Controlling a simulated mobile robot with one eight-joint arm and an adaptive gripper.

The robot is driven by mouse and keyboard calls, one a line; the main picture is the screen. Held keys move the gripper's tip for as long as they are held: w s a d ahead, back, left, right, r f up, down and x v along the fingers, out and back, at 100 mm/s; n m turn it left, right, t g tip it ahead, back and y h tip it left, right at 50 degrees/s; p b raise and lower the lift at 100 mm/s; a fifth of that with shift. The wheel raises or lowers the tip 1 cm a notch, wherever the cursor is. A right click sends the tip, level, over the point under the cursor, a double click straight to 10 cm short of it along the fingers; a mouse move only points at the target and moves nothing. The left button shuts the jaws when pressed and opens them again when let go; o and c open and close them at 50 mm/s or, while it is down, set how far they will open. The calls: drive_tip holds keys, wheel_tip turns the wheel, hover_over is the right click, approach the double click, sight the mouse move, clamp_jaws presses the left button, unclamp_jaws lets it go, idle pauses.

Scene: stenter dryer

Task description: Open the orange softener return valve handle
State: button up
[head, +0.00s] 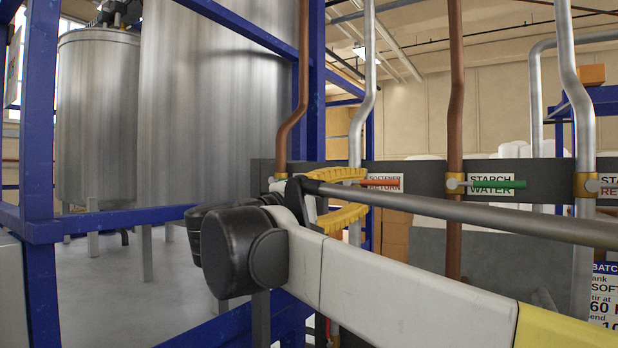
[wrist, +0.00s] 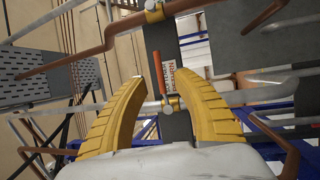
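The orange softener return valve handle (head: 384,182) sticks out to the right, roughly level, in front of the label reading SOFTENER RETURN (head: 386,188) in the head view. In the wrist view the orange handle (wrist: 160,84) shows between the yellow fingers, with its brass valve body (wrist: 172,104) at its lower end. My gripper (head: 364,192) is open, with one finger above and one below the handle's level. In the wrist view my gripper (wrist: 160,82) has clear gaps on both sides of the handle. I see no contact. My arm hides part of the valve area in the head view.
A green starch water handle (head: 512,184) and a starch return valve (head: 587,185) sit to the right on the same dark panel. Copper (head: 456,90) and grey vertical pipes pass close by. Blue frame posts (head: 40,150) and steel tanks (head: 215,100) stand at left.

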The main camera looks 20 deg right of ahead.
sight(382, 183)
drive_tip(key=x, duration=0.3)
drive_tip(key=p+x, duration=0.1)
drive_tip(key=x, duration=0.2)
drive_tip(key=shift+s, duration=0.2)
drive_tip(key=shift+w+d, duration=0.2)
drive_tip(key=shift+d, duration=0.3)
drive_tip(key=shift+s, duration=0.1)
drive_tip(key=shift+c, duration=0.5)
drive_tip(key=shift+a, duration=0.1)
clamp_jaws()
